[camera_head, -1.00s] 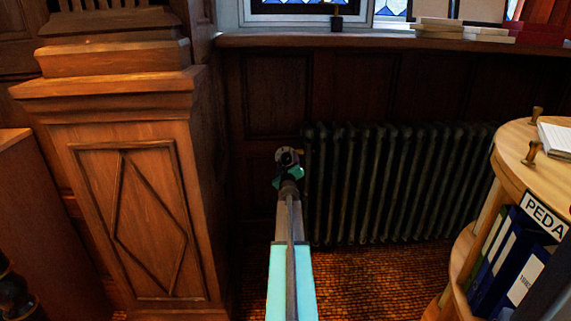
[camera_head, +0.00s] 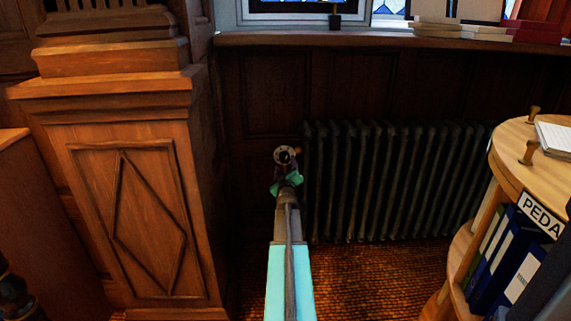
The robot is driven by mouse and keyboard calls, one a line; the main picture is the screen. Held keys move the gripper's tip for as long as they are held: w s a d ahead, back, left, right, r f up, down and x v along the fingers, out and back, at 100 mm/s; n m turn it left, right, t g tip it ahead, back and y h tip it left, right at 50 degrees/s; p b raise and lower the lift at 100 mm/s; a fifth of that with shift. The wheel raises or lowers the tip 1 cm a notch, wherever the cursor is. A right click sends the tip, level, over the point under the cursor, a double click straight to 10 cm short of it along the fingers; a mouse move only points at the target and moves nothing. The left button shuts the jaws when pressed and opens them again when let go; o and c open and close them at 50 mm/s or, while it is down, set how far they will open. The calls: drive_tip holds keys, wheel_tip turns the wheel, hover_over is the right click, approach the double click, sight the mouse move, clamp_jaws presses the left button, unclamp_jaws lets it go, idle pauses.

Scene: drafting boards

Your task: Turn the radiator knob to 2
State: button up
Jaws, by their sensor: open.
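The dark ribbed radiator (camera_head: 400,185) stands against the wood panelling under the window sill. My gripper (camera_head: 286,157) is at the radiator's upper left end, seen from behind along my arm. It is open, but its fingertips are small and dark. The radiator knob cannot be made out clearly; my wrist and gripper cover the area at that end. A small round shape with a pale rim shows there, and I cannot tell whether it is the knob or part of my wrist. No number on the knob is readable, and contact cannot be told.
A wooden pillar base (camera_head: 135,200) stands close on the left. A round-edged wooden shelf unit (camera_head: 515,150) with blue binders (camera_head: 500,262) stands on the right. Books (camera_head: 485,33) lie on the sill (camera_head: 390,41). Carpet (camera_head: 365,280) is clear before the radiator.

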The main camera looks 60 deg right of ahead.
drive_tip(key=v, duration=0.9)
drive_tip(key=shift+p, duration=0.35)
drive_tip(key=shift+s, duration=0.2)
idle(0.3)
